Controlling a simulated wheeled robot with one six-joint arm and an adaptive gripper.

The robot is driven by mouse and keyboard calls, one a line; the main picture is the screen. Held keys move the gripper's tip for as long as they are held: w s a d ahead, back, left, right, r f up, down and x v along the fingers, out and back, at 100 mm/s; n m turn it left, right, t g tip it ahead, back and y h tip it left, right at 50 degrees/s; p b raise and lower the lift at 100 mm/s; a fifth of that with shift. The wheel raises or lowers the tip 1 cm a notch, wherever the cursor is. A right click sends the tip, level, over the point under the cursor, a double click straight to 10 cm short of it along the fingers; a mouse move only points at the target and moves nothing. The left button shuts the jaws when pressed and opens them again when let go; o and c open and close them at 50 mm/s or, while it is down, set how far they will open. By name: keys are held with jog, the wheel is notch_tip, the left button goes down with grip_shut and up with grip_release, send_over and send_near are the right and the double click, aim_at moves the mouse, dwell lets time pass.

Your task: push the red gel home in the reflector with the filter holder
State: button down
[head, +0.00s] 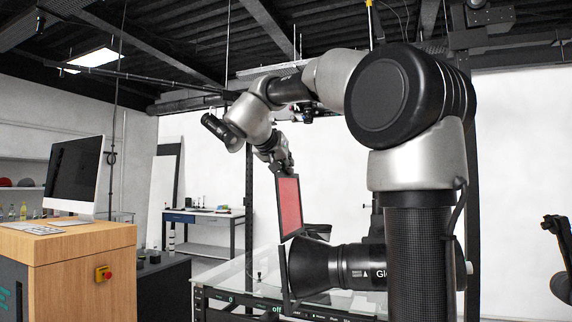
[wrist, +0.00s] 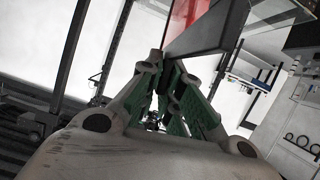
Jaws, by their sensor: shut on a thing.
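The red gel (head: 289,203) is a red sheet in a dark frame, hanging upright below my gripper (head: 284,172). My gripper is shut on its upper edge. In the wrist view the red gel (wrist: 188,22) shows at the top, beyond my gripper's green-padded fingers (wrist: 180,75). The reflector (head: 313,270) is a black cone on a lamp lying level, its mouth to the left. The filter holder (head: 285,275) is a thin dark frame seen edge-on at that mouth. The gel's lower edge is close above the holder; I cannot tell whether it has entered the slot.
The lamp body (head: 360,266) stands over a glass-topped turntable (head: 235,272) with a dark control edge. A wooden cabinet (head: 85,255) with a monitor (head: 74,174) is at the left. A workbench (head: 203,215) stands behind. Open air surrounds the gel's left side.

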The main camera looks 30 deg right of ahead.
send_over(292, 226)
jog(key=w, duration=0.1)
jog(key=shift+w+a+f, duration=0.1)
jog(key=shift+f, duration=1.6)
jog(key=shift+w+a+f, duration=0.1)
jog(key=shift+f, duration=1.55)
jog(key=shift+d+f, duration=0.1)
jog(key=shift+f, duration=0.2)
jog(key=shift+s+d+f, duration=0.1)
jog(key=shift+s+f, duration=0.05)
jog(key=shift+f, duration=1.6)
jog(key=shift+s+d+f, duration=0.1)
jog(key=shift+s+f, duration=0.05)
jog(key=shift+f, duration=1.6)
jog(key=shift+s+d+f, duration=0.1)
jog(key=shift+s+f, duration=0.05)
jog(key=shift+f, duration=1.6)
jog(key=c, duration=1.5)
grip_release()
